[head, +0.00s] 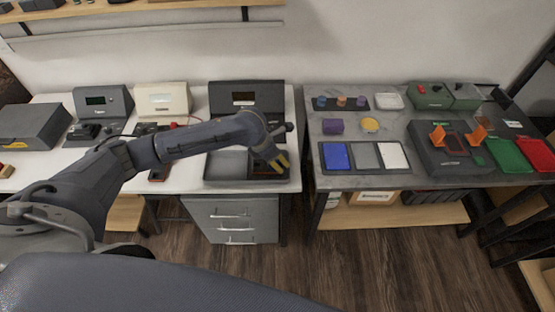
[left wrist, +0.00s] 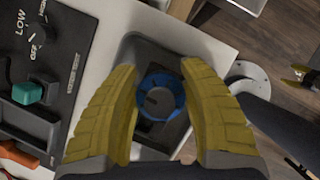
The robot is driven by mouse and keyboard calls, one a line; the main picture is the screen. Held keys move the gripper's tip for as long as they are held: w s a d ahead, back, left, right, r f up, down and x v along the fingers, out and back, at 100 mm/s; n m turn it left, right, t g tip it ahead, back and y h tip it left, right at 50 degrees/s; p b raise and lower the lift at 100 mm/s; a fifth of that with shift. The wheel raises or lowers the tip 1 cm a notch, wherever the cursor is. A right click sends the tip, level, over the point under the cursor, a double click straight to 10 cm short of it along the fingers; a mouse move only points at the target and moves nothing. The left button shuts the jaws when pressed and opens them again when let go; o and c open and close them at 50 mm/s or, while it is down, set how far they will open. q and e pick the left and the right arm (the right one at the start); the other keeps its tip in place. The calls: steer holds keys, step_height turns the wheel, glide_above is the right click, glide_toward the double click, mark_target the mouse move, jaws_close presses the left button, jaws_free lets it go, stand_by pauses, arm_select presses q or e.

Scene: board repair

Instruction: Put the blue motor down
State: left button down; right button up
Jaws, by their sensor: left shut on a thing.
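My left gripper (head: 279,163) reaches down over the right part of a grey tray (head: 228,166) at the front edge of the white bench. In the left wrist view, its two yellow fingers (left wrist: 161,105) are shut on the blue motor (left wrist: 174,88), a round blue ring with a dark middle. The motor is over the dark tray (left wrist: 185,43); I cannot tell whether it touches the tray's floor. In the head view the fingers hide the motor. A small yellow-tipped part at the right edge of the left wrist view may be my right gripper (left wrist: 298,76).
A dark panel with a knob (left wrist: 38,38) and a teal switch (left wrist: 27,93) lies left of the fingers. A dark case (head: 245,97) stands behind the tray.

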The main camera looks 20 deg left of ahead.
mark_target(266, 170)
arm_select(q)
steer(key=shift+f, duration=0.25)
steer(key=c, duration=0.7)
jaws_free()
steer(key=shift+c, duration=0.2)
steer(key=shift+r, duration=0.1)
steer(key=v, duration=1.2)
steer(key=shift+w+r, duration=0.1)
